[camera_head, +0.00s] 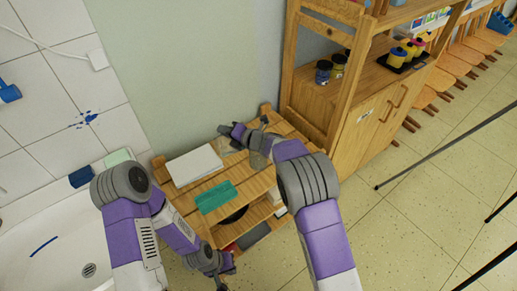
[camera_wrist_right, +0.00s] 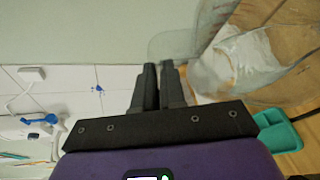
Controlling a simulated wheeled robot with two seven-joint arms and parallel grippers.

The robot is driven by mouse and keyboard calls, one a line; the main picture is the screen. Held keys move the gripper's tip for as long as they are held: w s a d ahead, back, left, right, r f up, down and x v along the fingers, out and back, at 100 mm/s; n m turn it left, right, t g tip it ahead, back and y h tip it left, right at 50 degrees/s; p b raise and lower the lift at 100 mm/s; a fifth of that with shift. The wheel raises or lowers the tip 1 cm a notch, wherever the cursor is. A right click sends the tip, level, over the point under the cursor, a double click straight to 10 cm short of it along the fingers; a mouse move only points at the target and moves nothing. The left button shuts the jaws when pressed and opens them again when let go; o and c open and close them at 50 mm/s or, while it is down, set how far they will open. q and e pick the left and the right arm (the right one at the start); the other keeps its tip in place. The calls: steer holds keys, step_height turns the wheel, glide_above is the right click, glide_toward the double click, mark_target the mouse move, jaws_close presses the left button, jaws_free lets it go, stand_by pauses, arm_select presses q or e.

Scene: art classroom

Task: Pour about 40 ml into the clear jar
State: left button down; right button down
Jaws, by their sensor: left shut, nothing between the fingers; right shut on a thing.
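My right gripper (camera_wrist_right: 158,68) is shut on a part of a clear vessel (camera_wrist_right: 192,45), probably its handle. The vessel fills the upper right of the right wrist view. A whitish patch shows through its wall; I cannot tell whether it is liquid or paper behind. In the head view my right gripper (camera_head: 232,132) is over the back of the wooden shelf unit (camera_head: 243,190). A clear jar (camera_head: 257,161) seems to stand on the top there, partly hidden by my right wrist. Its fill level is too small to read. My left gripper (camera_head: 221,284) is shut and empty, low beside the unit.
White paper (camera_head: 194,165) and a green tray (camera_head: 216,197) lie on the unit's top. A white sink (camera_head: 60,262) is at left.

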mark_target(216, 148)
steer(key=a+h+p, duration=0.1)
steer(key=s+a+n+h+p, duration=0.1)
steer(key=a+n+h+p, duration=0.1)
steer(key=a, duration=0.1)
steer(key=shift+s+a+f, duration=0.1)
steer(key=shift+s+f, duration=0.1)
steer(key=shift+f, duration=0.1)
steer(key=shift+s+a+f+n+h, duration=0.1)
steer(key=shift+a+f+n+h, duration=0.15)
steer(key=shift+f, duration=0.35)
steer(key=shift+a+f+n+h, duration=0.15)
steer(key=shift+f+h, duration=0.2)
steer(key=shift+f, duration=0.3)
steer(key=shift+s+a+f+n+h, duration=0.1)
steer(key=shift+a+f+n+h, duration=0.15)
steer(key=shift+f, duration=0.35)
step_height(216, 148, down, 8)
steer(key=a+n+h+p, duration=0.2)
steer(key=h+p, duration=0.3)
steer(key=p, duration=0.4)
steer(key=shift+w+a, duration=0.25)
steer(key=shift+s+f+n+h, duration=0.1)
steer(key=shift+s+n+h, duration=0.05)
steer(key=shift+n+h, duration=0.1)
stand_by(0.8)
